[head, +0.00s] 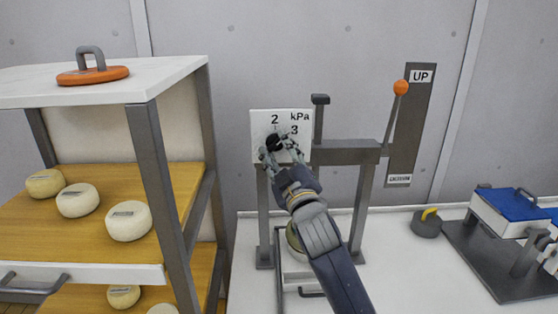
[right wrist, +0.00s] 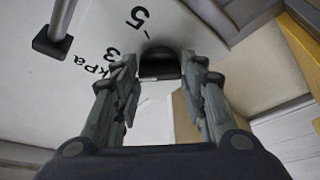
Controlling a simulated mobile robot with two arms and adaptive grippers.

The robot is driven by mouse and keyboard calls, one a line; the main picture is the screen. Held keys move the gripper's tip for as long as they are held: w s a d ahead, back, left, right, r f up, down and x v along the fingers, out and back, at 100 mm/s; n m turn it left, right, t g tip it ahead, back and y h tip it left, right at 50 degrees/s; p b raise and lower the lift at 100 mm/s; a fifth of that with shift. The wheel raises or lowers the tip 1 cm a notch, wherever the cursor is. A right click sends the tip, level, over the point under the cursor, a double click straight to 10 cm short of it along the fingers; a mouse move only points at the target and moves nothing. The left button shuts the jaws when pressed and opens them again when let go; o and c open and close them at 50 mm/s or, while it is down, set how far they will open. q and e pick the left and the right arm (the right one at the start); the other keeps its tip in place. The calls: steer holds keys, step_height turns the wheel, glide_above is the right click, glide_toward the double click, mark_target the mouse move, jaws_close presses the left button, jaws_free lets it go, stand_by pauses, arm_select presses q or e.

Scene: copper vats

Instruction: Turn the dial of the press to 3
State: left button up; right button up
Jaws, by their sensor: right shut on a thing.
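The press (head: 345,152) stands on the white counter, with a white dial plate (head: 258,124) at its upper left marked 2, 3 and kPa. The plate also shows upside down in the right wrist view (right wrist: 100,25). My right gripper (head: 277,150) is at the plate with its fingers closed around the black dial (head: 274,141). In the right wrist view the dial (right wrist: 160,64) sits between the two fingertips. Which number the dial points to cannot be told, as the fingers cover part of it. My left gripper is not in view.
A lever with an orange knob (head: 401,87) stands right of the dial by an UP sign (head: 421,76). A shelf (head: 150,125) with cheeses (head: 128,221) is close on the left. A dark weight (head: 426,224) and a blue-topped device (head: 510,204) stand at right.

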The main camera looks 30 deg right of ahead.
steer(key=shift+f+m+h+b, duration=0.2)
steer(key=shift+m+h+b, duration=0.45)
steer(key=shift+m, duration=0.85)
steer(key=shift+a, duration=0.1)
steer(key=o, duration=1.1)
steer(key=shift+w+r, duration=0.1)
steer(key=shift+c, duration=0.2)
steer(key=v, duration=1.2)
